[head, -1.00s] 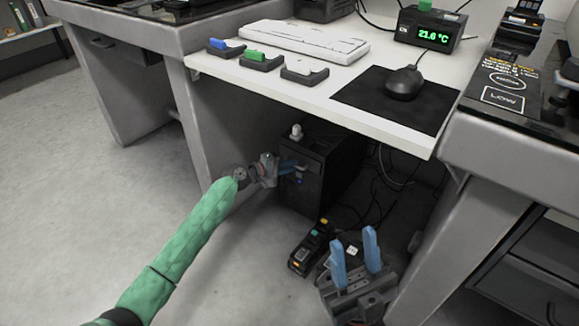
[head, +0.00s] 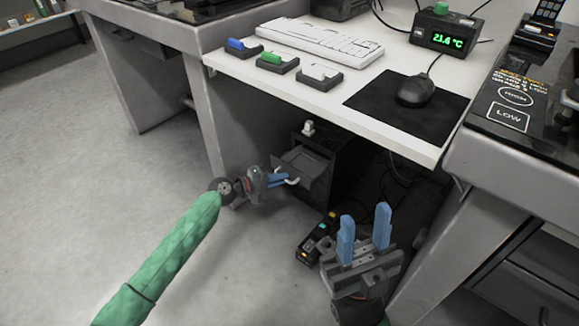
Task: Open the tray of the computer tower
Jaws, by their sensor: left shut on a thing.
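The black computer tower (head: 342,165) stands on the floor under the white desk. Its grey tray (head: 306,163) sticks out of the front, toward the left. My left gripper (head: 284,180), with blue fingers, is shut on the tray's pale handle (head: 293,181) at the front of the tray. The fingers partly hide the handle. My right gripper (head: 365,236) is in front of the desk at the lower right, its two blue fingers pointing up, apart and empty.
A small white-topped object (head: 308,128) stands on the tower. A black device with coloured buttons (head: 318,238) lies on the floor between my grippers. The desk edge (head: 330,112) overhangs the tower. Cables hang behind it. The floor at left is clear.

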